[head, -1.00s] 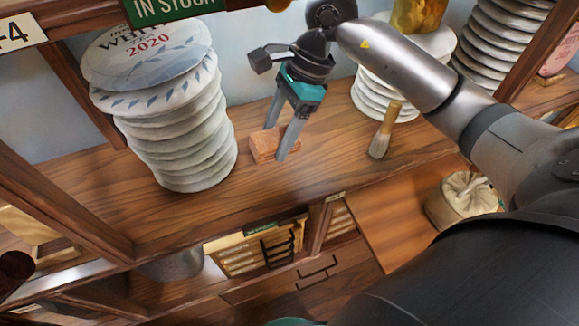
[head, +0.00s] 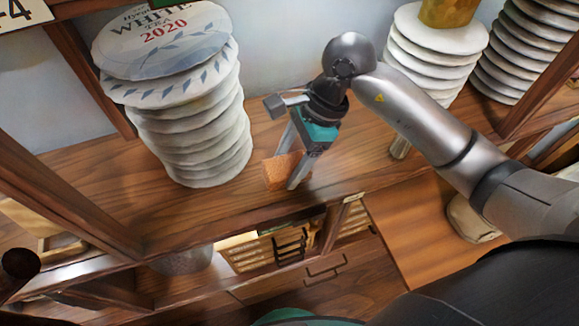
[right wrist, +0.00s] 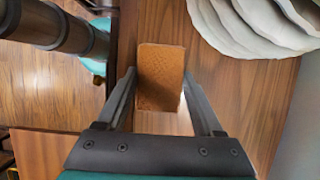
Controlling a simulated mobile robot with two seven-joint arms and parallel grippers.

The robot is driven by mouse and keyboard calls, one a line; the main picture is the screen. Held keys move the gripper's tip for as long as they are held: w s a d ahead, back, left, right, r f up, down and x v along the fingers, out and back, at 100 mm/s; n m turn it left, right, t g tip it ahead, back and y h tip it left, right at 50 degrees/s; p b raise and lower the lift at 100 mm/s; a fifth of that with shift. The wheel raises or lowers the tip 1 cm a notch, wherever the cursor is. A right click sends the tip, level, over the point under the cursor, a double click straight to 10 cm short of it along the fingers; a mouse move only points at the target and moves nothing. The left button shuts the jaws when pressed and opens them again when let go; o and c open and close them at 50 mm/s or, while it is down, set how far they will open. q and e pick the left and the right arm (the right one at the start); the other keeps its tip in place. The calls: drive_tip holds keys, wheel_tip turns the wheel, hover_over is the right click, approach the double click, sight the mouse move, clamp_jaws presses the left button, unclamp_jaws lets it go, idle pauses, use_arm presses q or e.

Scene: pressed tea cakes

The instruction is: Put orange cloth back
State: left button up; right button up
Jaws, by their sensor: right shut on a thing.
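The orange cloth (head: 281,169) shows as a small, folded, block-like orange-brown piece at the shelf's front half. In the right wrist view the cloth (right wrist: 160,77) lies between the two fingers, with its textured face toward the camera. My right gripper (head: 294,170) is shut on it and points down over the wooden shelf (head: 220,205). I cannot tell whether the cloth touches the shelf or hangs just above it. My left gripper is not in view.
A tall stack of white wrapped tea cakes (head: 190,140) stands close left of the cloth. Drawers (head: 325,268) lie below the shelf edge. Bare shelf lies around the cloth.

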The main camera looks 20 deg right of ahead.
drive_tip(key=shift+f, duration=1.15)
drive_tip(key=shift+f, duration=0.2)
drive_tip(key=o, duration=1.2)
drive_tip(key=shift+r, duration=0.1)
drive_tip(key=shift+r, duration=0.15)
drive_tip(key=v, duration=1.2)
